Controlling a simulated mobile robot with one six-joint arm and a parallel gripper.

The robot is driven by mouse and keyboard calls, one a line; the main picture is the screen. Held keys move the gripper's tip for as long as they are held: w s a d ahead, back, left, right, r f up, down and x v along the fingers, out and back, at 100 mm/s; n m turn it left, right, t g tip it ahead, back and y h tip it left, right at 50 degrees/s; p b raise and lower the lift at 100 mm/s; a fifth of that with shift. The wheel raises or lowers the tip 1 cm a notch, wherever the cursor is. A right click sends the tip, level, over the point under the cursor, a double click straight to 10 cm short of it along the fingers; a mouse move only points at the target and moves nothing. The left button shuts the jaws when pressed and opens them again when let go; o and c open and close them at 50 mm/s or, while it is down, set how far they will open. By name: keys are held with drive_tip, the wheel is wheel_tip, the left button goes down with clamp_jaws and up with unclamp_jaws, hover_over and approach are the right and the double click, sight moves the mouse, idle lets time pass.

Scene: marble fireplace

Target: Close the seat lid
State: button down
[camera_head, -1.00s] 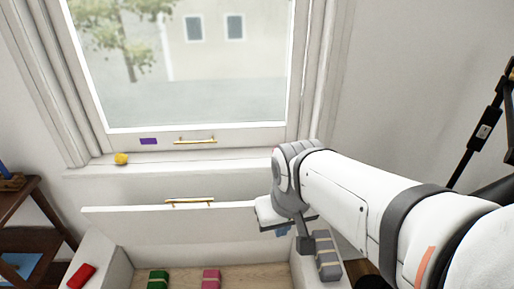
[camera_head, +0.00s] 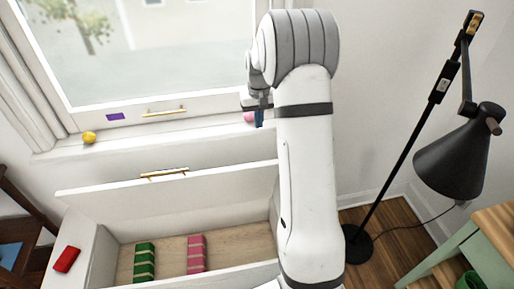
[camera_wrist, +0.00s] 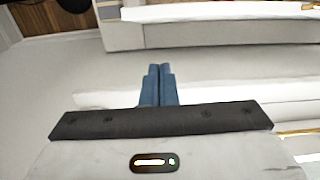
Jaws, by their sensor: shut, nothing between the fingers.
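The seat lid (camera_head: 190,186) is a long white panel with a brass handle (camera_head: 165,173) on its back side. It stands raised and tilted along the far side of the open window seat (camera_head: 100,255). My arm covers its right end. My gripper (camera_head: 259,118) is above the lid's right part, near the window sill. Its blue fingers are together and empty, and they also show in the wrist view (camera_wrist: 159,80). A pale strip passes behind the fingers in the wrist view; I cannot tell whether they touch it.
A green block (camera_head: 145,262) and a pink block (camera_head: 197,254) lie inside the seat. A red block (camera_head: 67,260) lies on its left rim. A yellow object (camera_head: 89,137) sits on the sill (camera_head: 120,142). A black floor lamp (camera_head: 455,150) and a green-legged table (camera_head: 470,245) stand right.

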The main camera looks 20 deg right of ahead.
wheel_tip(320, 180, down, 14)
drive_tip(key=s+d+p, duration=0.1)
drive_tip(key=p, duration=0.1)
drive_tip(key=shift+s+d, duration=0.2)
drive_tip(key=shift+s, duration=0.1)
idle(0.3)
